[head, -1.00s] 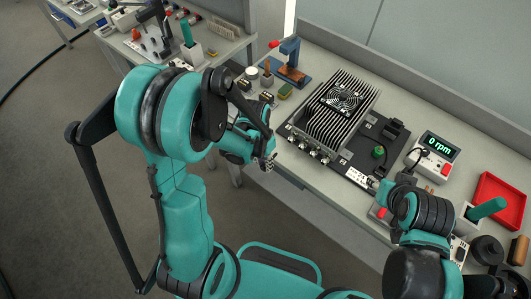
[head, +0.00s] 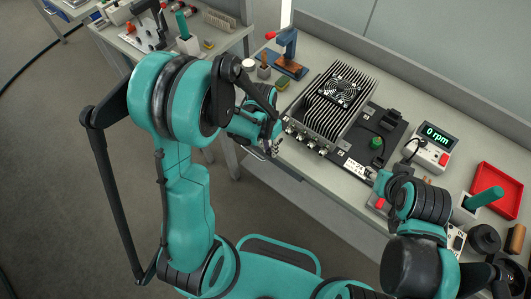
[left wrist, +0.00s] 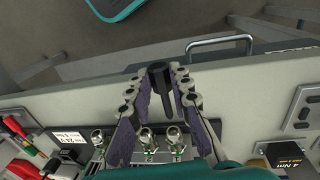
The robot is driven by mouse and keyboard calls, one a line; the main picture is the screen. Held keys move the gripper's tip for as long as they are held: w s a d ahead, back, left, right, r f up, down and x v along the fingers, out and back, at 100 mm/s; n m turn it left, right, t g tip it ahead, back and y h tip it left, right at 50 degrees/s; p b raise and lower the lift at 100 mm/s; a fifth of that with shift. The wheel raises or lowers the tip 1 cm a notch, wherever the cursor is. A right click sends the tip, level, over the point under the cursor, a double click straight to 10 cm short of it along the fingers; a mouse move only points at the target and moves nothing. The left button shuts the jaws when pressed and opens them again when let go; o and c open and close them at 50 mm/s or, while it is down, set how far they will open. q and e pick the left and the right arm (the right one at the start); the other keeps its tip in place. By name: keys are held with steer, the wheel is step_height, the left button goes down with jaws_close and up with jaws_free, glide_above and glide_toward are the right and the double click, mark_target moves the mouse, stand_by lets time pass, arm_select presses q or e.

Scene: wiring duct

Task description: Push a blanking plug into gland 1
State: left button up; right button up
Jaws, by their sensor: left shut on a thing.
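A black blanking plug (left wrist: 160,82) with a round head and a narrower stem sits between the fingertips of my left gripper (left wrist: 157,88) in the left wrist view. The gripper is shut on it. Several metal cable glands (left wrist: 146,139) stand in a row beyond the fingers, apart from the plug. In the head view the glands (head: 305,140) line the front of the finned box (head: 338,95), and my left gripper (head: 272,147) is just left of the row.
A black plate (head: 385,138) carries a green knob (head: 376,143). An rpm meter (head: 433,147) and a red tray (head: 497,190) stand on the right. A blue press (head: 289,55) stands at the back left. The bench's front edge runs beneath my left gripper.

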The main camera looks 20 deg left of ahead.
arm_select(q)
steer(key=shift+w+d, duration=0.3)
steer(key=shift+w, duration=0.4)
steer(key=shift+b, duration=0.55)
stand_by(1.1)
steer(key=shift+w+d, duration=0.3)
steer(key=shift+w, duration=0.55)
steer(key=shift+w+d, duration=0.35)
steer(key=shift+w, duration=0.5)
steer(key=shift+w+d, duration=0.3)
steer(key=shift+w, duration=0.55)
steer(key=o, duration=0.9)
step_height(320, 180, up, 12)
steer(key=a, duration=0.1)
steer(key=shift+w+a, duration=0.25)
steer(key=shift+w, duration=0.05)
